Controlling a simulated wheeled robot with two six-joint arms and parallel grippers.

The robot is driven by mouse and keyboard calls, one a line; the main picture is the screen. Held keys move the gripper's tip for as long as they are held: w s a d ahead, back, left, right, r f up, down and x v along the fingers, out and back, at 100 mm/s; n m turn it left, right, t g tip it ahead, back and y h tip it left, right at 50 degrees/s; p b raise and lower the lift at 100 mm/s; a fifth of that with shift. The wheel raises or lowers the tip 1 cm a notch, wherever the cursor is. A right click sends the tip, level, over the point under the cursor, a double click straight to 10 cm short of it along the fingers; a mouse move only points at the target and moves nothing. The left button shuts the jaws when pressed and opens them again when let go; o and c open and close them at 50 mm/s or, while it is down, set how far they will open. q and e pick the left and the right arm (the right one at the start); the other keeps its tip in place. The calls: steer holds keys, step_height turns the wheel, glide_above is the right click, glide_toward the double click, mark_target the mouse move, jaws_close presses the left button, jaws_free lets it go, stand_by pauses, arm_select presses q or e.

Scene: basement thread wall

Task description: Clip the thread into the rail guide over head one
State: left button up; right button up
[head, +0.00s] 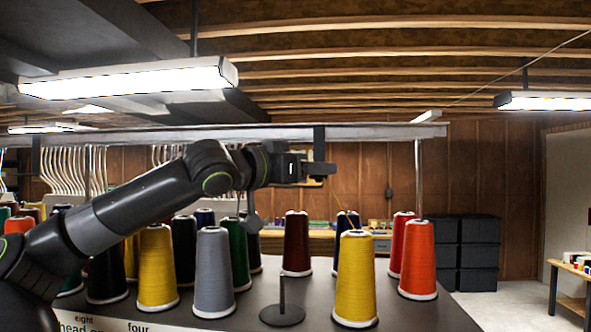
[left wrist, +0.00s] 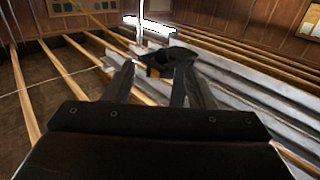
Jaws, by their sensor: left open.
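My left gripper (head: 318,169) reaches in from the left, just below the grey rail (head: 230,134), at a dark bracket (head: 319,140) on the rail that looks like the guide. In the left wrist view its two fingers (left wrist: 157,88) stand apart. A dark piece (left wrist: 170,57) with a small yellow spot lies just beyond the tips; I cannot tell whether they touch it. A yellow cone of thread (head: 356,275) stands below and right of the gripper. A thin yellowish line, perhaps thread, rises above the cones; its upper end is unclear. My right gripper is out of view.
Several cones, including a grey one (head: 214,272) and a red-orange one (head: 418,260), stand on the dark table (head: 410,318). A dark disc with a short post (head: 282,313) stands at the front. White hangers (head: 70,168) hang at left. A rail post (head: 418,175) stands at right.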

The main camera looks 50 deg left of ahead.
arm_select(q)
steer(key=s+a+b, duration=0.1)
steer(key=s+b, duration=1)
steer(key=s, duration=0.6)
steer(key=shift+s+a, duration=0.15)
steer(key=shift+a, duration=0.15)
steer(key=shift+f, duration=0.1)
